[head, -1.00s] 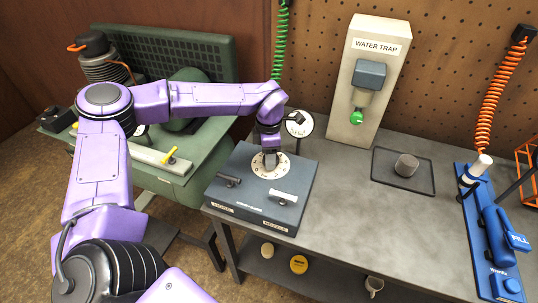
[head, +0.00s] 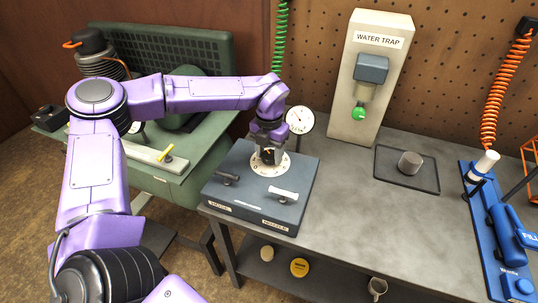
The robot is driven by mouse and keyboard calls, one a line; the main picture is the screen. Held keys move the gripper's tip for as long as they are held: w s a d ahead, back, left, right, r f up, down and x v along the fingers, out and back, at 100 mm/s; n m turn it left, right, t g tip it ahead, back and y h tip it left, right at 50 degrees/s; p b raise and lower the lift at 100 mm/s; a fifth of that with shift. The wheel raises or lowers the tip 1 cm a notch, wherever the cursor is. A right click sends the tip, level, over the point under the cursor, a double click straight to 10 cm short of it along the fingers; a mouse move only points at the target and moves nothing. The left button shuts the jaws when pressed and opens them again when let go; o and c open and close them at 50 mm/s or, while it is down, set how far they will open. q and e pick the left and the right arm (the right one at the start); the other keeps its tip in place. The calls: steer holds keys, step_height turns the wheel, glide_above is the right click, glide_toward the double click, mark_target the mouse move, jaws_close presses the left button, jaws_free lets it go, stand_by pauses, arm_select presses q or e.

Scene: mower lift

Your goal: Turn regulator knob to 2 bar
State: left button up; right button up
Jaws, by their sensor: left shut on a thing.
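The regulator knob sits at the centre of a round cream dial (head: 272,171) on a dark grey control box (head: 240,190). My left gripper (head: 268,157) points down over the dial and is shut on the knob, which its fingers mostly hide. A round white pressure gauge (head: 300,119) stands behind the box to the right; its needle is too small to read. The dial's numbers are too small to make out. My right gripper is not in view.
A blue tool (head: 500,220) lies at right.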

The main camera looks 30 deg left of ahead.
mark_target(270, 155)
arm_select(q)
steer(key=shift+n+b, duration=0.45)
steer(key=shift+n, duration=0.75)
steer(key=shift+w, duration=0.1)
steer(key=o, duration=1)
step_height(270, 155, up, 11)
steer(key=shift+f+b, duration=0.2)
steer(key=shift+b, duration=0.4)
